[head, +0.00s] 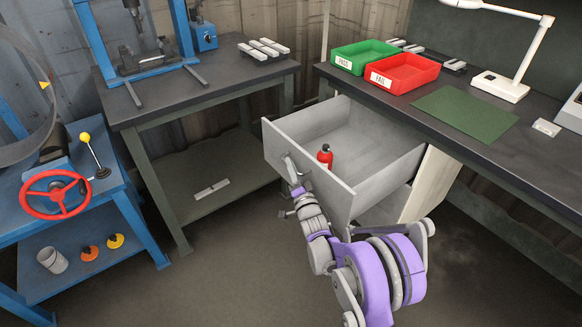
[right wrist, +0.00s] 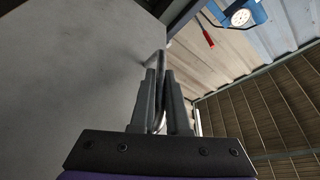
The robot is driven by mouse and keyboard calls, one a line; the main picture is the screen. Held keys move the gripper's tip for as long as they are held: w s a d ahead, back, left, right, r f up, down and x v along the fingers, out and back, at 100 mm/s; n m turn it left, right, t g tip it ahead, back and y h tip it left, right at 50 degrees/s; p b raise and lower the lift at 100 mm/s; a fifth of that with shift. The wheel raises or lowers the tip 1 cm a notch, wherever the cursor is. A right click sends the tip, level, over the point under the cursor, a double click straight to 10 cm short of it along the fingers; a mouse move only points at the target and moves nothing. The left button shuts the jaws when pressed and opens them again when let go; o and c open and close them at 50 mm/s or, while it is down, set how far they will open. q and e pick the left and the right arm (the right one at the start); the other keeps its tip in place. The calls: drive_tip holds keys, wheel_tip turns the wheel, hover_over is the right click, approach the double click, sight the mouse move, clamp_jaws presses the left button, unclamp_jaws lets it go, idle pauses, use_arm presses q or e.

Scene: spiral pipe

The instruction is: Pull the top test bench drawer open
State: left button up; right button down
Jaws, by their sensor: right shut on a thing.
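The top test bench drawer (head: 310,183) is grey and stands well out from under the bench, its inside open to view. A small red bottle with a black top (head: 325,156) stands inside it. My right gripper (head: 292,180) is at the drawer's front panel, shut on the metal bar handle (head: 290,163). In the right wrist view the two dark fingers (right wrist: 161,100) close around the handle (right wrist: 157,60), next to the grey drawer front (right wrist: 75,80). My left gripper is not in view.
The test bench (head: 480,145) carries a green tray (head: 365,56), a red tray (head: 404,72), a green mat (head: 465,113) and a white lamp (head: 500,86). A second table (head: 200,95) stands to the left, and a blue cart with a red wheel (head: 55,194) at far left. Floor in front is clear.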

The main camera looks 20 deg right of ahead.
drive_tip(key=shift+a, duration=0.1)
idle(0.3)
drive_tip(key=c, duration=0.9)
unclamp_jaws()
drive_tip(key=shift+s, duration=0.15)
drive_tip(key=p+v, duration=0.1)
drive_tip(key=v, duration=0.9)
drive_tip(key=shift+s+f, duration=0.1)
drive_tip(key=shift+s, duration=0.2)
